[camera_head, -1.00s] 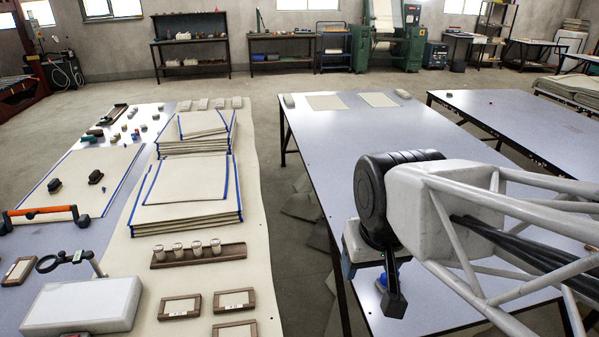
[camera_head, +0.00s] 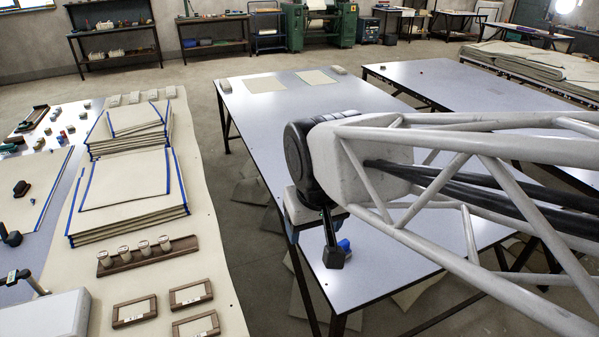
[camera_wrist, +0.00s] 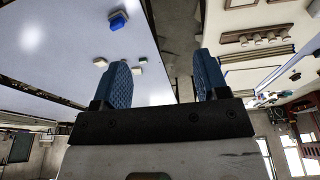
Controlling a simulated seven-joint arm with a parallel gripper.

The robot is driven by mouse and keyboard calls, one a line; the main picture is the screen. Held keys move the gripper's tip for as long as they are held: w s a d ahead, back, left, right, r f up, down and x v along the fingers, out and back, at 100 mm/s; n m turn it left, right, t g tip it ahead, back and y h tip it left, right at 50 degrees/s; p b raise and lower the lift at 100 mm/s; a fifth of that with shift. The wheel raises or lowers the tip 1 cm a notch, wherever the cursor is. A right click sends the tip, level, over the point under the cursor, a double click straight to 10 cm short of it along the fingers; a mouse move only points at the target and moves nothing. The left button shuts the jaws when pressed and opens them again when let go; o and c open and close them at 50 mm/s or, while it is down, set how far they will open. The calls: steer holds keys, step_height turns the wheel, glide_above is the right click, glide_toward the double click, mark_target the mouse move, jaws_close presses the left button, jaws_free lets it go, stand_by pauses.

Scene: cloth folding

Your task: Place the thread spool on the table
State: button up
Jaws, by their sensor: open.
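My gripper (camera_wrist: 159,62) shows two blue ridged fingers spread apart with nothing between them. A small blue object (camera_head: 345,246) lies on that table just beyond my wrist. A blue object with a pale part also shows in the wrist view (camera_wrist: 118,22). Several small white round pieces stand in a brown wooden rack (camera_head: 148,257) on the left table, also seen in the wrist view (camera_wrist: 258,40). I cannot tell which of these is the thread spool.
Stacked cream cloths with blue edges (camera_head: 130,195) lie behind the rack on the left table. Wooden frames (camera_head: 191,294) lie in front. A floor gap separates the two tables. Two cream sheets (camera_head: 264,85) lie at the middle table's far end; much of its top is clear.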

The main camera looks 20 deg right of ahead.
steer(key=w+d+f+m, duration=0.1)
steer(key=w+d+f, duration=0.3)
steer(key=w, duration=0.6)
steer(key=w+d+f+m+h, duration=0.15)
steer(key=w+d, duration=0.35)
steer(key=w, duration=0.5)
steer(key=w+d+f+m+y, duration=0.1)
steer(key=w+d+f, duration=0.35)
steer(key=w, duration=0.55)
steer(key=w+d+f+m, duration=0.1)
steer(key=w+d+f, duration=0.7)
steer(key=f, duration=0.3)
steer(key=w+d+f+t+h, duration=0.1)
steer(key=w+d+f, duration=0.6)
steer(key=d+f, duration=0.2)
steer(key=shift+w+d+f+m, duration=0.2)
steer(key=shift+w+f+m, duration=0.2)
steer(key=shift+f, duration=0.55)
steer(key=shift+f+h, duration=0.1)
steer(key=shift+h, duration=0.15)
steer(key=shift+x, duration=1.2)
steer(key=shift+x, duration=2.6)
